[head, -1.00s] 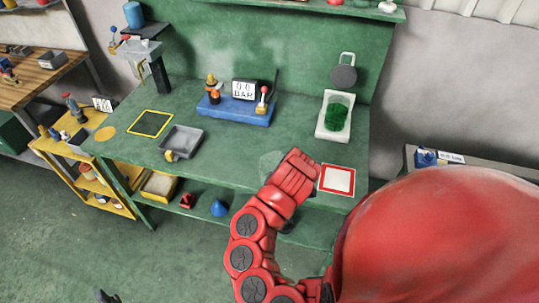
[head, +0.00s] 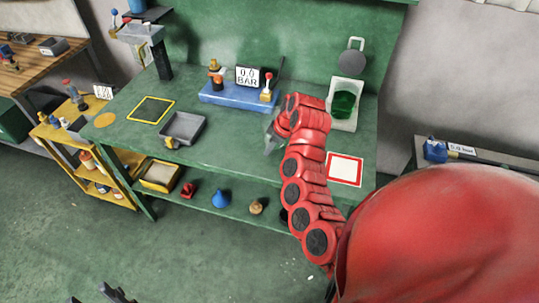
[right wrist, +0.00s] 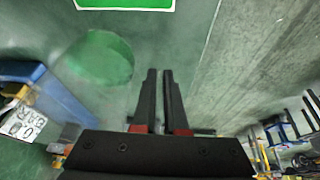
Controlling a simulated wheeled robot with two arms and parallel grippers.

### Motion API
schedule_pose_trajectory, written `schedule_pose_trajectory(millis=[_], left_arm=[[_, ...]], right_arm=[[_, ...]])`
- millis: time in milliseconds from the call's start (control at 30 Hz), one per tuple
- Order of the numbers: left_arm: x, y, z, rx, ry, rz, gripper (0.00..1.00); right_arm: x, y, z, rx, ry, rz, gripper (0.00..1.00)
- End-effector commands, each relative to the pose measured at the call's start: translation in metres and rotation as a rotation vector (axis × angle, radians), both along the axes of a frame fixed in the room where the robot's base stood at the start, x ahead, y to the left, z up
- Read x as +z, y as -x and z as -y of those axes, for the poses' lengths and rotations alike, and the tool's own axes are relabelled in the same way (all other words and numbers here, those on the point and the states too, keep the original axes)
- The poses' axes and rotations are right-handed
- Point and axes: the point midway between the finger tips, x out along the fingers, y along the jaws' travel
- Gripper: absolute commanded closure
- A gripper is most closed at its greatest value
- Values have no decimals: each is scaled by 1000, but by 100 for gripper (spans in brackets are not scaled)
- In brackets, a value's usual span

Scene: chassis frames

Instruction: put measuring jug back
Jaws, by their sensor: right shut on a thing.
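The measuring jug is a clear, see-through vessel (head: 271,134), partly hidden behind my right arm in the head view. In the right wrist view its see-through body (right wrist: 100,58) shows as a faint green round shape beside the fingers. My right gripper (right wrist: 160,72) is shut on the jug, its two dark fingers almost together. The exact grip point is unclear. The jug is over the green bench (head: 240,150), between the grey tray and the white tray; I cannot tell its height. My left gripper (head: 95,297) shows only as dark fingertips, apart, at the bottom edge, away from the bench.
A red-bordered white square (head: 345,169) lies bare at the bench's right front. A blue gauge unit (head: 236,100) is at the back, a grey tray (head: 183,128) and yellow-bordered dark square (head: 151,109) at left.

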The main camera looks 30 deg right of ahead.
Motion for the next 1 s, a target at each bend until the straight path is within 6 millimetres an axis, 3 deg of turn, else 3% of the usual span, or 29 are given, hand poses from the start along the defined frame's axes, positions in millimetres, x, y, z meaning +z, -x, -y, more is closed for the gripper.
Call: schedule_pose_trajectory(millis=[267,567,967,1000], left_arm=[[6,0,0,0,0,-1,50],[26,0,0,0,0,0,50],[21,0,0,0,0,-1,50],[22,0,0,0,0,-1,50]], right_arm=[[-2,-6,5,-3,-5,-3,100],[-30,-6,4,-2,-5,-4,100],[-40,-7,4,-3,-2,1,100],[-39,-7,5,-3,-2,1,87]])
